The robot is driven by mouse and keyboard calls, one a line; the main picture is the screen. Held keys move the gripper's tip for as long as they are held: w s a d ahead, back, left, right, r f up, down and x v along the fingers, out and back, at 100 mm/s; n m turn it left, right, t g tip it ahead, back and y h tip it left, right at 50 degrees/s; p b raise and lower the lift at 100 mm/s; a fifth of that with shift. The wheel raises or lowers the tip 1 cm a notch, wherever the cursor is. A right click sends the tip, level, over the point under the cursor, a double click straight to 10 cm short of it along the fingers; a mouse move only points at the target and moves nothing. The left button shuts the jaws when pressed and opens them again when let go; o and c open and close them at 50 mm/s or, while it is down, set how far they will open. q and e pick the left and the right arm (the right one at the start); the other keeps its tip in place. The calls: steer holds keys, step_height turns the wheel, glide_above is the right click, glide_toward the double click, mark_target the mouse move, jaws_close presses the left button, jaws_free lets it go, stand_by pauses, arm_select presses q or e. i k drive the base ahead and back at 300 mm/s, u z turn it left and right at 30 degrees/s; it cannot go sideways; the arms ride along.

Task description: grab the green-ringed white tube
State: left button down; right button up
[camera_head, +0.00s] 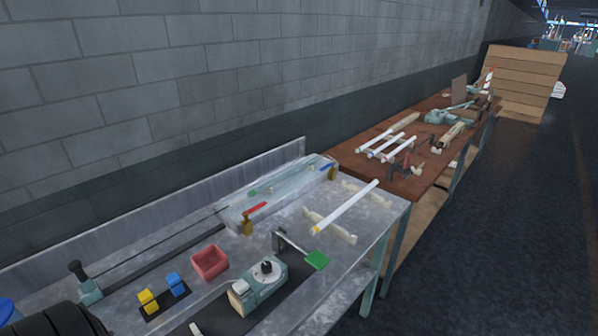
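Several white tubes lie on the brown table beyond the metal bench. They include a far one (378,138), a middle one (383,144) and a near one (398,149). Their end rings are too small for me to tell which one is green. Another white tube (345,207) lies on pale supports on the metal bench, and its near end is yellow-orange. Neither of my grippers is in view.
The metal bench (385,222) holds a clear cover (285,187), a red bin (209,262), yellow (148,301) and blue (176,284) blocks, a grey-green device (258,287) and a green paddle (317,260). A block wall runs behind. The floor at right is clear.

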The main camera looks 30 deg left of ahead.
mark_target(263, 188)
steer(key=k, duration=0.65)
steer(key=z, duration=0.05)
steer(key=i, duration=1.5)
steer(key=u, duration=0.7)
